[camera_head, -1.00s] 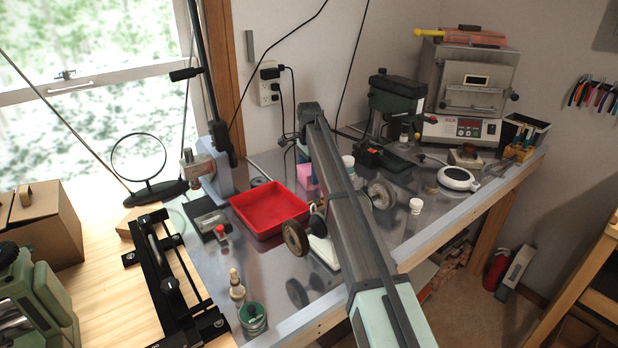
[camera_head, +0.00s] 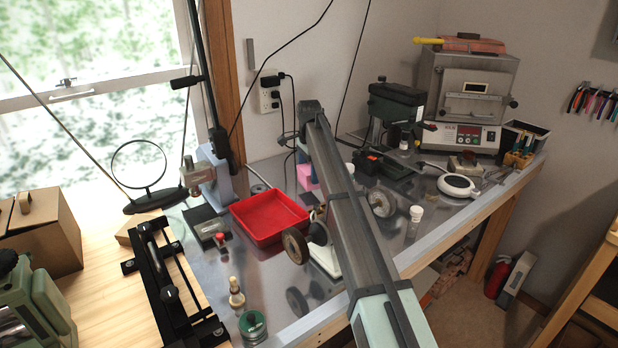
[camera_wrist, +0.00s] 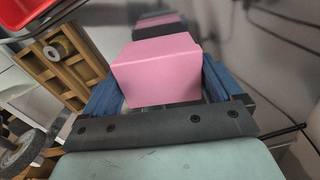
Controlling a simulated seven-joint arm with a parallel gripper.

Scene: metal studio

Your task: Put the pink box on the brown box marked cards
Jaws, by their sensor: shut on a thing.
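The pink box (camera_wrist: 155,68) sits between the blue fingers of my gripper (camera_wrist: 160,85) in the wrist view. My gripper is shut on it. In the head view the pink box (camera_head: 307,176) shows just left of my arm, at the back of the metal bench beyond the red tray; my arm hides part of it and the gripper. A brown cardboard box (camera_head: 45,235) stands at the far left on the wooden table in the head view. I cannot read any "cards" marking on it.
A red tray (camera_head: 270,214) lies on the bench left of my arm. A green drill press (camera_head: 393,105) and a metal oven (camera_head: 470,90) stand at the back right. A ring on a stand (camera_head: 138,166) and a black rail fixture (camera_head: 172,275) are near the cardboard box.

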